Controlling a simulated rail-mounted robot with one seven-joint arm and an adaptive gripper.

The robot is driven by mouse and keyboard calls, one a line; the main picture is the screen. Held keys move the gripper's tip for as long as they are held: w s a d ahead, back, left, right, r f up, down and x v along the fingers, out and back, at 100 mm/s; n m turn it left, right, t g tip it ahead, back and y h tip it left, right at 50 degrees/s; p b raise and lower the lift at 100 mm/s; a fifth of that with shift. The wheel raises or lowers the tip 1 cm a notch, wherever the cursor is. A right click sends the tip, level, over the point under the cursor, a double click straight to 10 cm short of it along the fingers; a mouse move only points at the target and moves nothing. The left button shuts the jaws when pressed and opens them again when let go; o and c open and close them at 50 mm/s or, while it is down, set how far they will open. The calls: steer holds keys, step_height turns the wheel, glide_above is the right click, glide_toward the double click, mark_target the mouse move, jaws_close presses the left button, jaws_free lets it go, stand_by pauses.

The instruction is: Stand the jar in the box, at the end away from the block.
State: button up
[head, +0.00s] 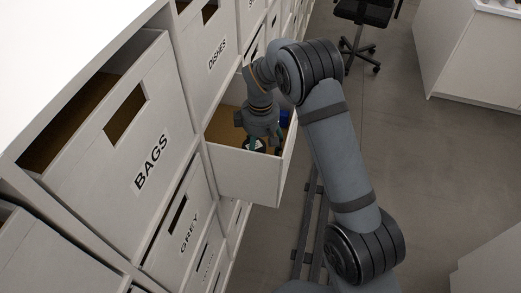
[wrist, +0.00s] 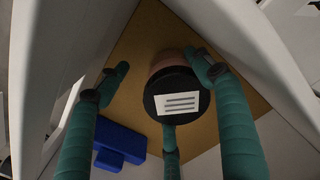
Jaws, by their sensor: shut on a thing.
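The box (head: 245,174) is a white bin with a brown floor, pulled out of the shelving in the head view. My gripper (head: 263,139) points down into it, its green fingers partly hidden by the walls. In the wrist view, the jar (wrist: 174,92) has a black lid with a white label and a pinkish body. My fingers are around it, the right one against its side; the jaws are shut on it. The jar is over the brown floor; whether it touches the floor I cannot tell. The blue block (wrist: 120,149) lies at lower left, apart from the jar, and shows in the head view (head: 285,118).
Other labelled bins stand beside it in the shelving, including an open BAGS bin (head: 150,160), a DISHES bin (head: 212,65) and a GREY bin (head: 188,235). The box walls rise close around my fingers. Open floor lies right of my arm, with a black chair (head: 362,15) further back.

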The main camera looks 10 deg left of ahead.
steer(key=shift+f, duration=0.15)
steer(key=shift+f, duration=0.15)
steer(key=o, duration=1)
steer(key=shift+r, duration=0.2)
step_height(320, 180, up, 12)
steer(key=shift+r, duration=0.1)
steer(key=shift+o, duration=0.5)
